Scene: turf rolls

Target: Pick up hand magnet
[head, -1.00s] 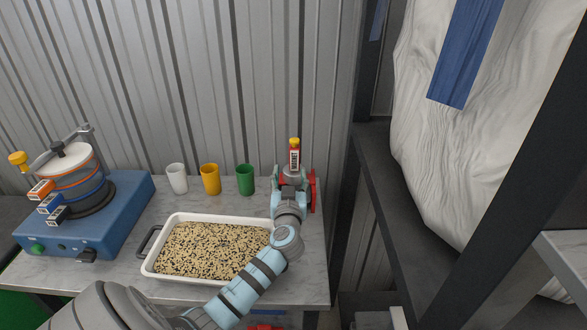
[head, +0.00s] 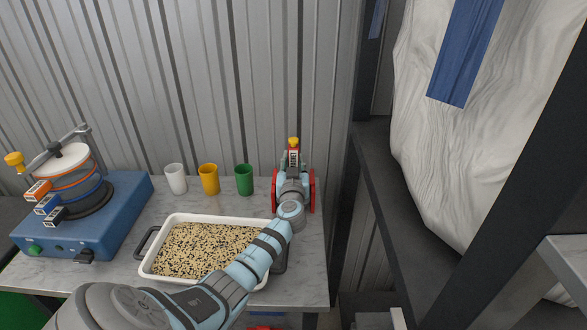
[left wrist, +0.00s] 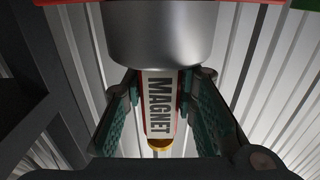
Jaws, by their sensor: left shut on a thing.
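The hand magnet (head: 293,158) stands upright at the right back of the table, with a yellow top and a white label on a red body. In the left wrist view the label on the magnet (left wrist: 160,100) reads MAGNET, and a grey metal cylinder sits at its end. My left gripper (head: 293,178) is shut on the magnet; its fingers (left wrist: 160,108) lie on both sides of the labelled part. The arm hides the magnet's lower part in the head view. My right gripper is not in view.
A red thing (head: 310,190) shows behind my gripper, mostly hidden. A white tray of grains (head: 152,272) lies in front left. White (head: 176,180), yellow (head: 209,180) and green (head: 244,180) cups stand behind it. A blue machine (head: 115,215) is far left; a dark rack (head: 375,200) stands right.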

